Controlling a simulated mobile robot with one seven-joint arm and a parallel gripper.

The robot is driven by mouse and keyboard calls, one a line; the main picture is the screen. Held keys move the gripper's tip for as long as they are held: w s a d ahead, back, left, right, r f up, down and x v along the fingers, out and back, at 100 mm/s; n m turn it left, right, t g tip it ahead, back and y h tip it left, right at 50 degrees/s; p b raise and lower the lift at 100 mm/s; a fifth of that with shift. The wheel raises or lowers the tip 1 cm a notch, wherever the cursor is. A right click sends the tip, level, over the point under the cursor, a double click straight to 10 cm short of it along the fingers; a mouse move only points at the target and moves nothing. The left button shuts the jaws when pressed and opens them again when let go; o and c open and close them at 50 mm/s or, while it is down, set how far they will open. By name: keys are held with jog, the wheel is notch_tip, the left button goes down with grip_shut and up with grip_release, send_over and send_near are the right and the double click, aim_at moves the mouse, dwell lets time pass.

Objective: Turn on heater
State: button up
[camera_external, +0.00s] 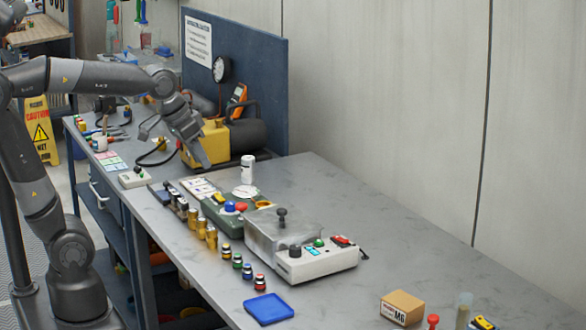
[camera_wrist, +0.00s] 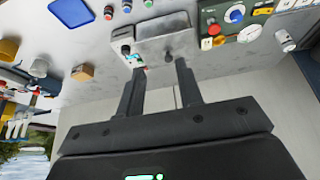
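A white box-shaped device (camera_external: 325,263) with a grey metal lid section stands mid-bench; it looks like the heater. Its front panel has a red switch (camera_external: 342,240), a green button (camera_external: 318,242) and a small blue display. Whether the switch is on cannot be told. My gripper (camera_external: 205,162) is behind and left of the device in the outside view, above the bench near a yellow machine. In the wrist view my gripper (camera_wrist: 160,70) has its two fingers apart with nothing between them. The device (camera_wrist: 163,28) shows beyond the fingertips, its panel (camera_wrist: 133,55) at left.
A green device (camera_external: 222,213) with red and blue buttons stands left of the white one. A white bottle (camera_external: 248,169) is behind it. Several small jars (camera_external: 237,261) and a blue tray (camera_external: 268,308) are in front. The bench's right middle is clear; a cardboard box (camera_external: 402,307) is farther right.

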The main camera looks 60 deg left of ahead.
jog(key=shift+g+h, duration=0.3)
jog(key=shift+g, duration=0.1)
jog(key=w+d, duration=0.1)
jog(key=w, duration=0.3)
jog(key=w+d, duration=0.2)
jog(key=w, duration=0.3)
jog(key=w+d, duration=0.2)
jog(key=w, duration=0.2)
jog(key=shift+w, duration=0.25)
grip_shut()
jog(key=w+d+f, duration=0.3)
jog(key=w, duration=0.3)
jog(key=w+d+f, duration=0.3)
jog(key=w+d, duration=0.1)
jog(key=w, duration=0.3)
jog(key=shift+w+g+h, duration=0.15)
jog(key=shift+g+h, duration=0.15)
jog(key=shift+g, duration=0.1)
jog(key=shift+d, duration=0.1)
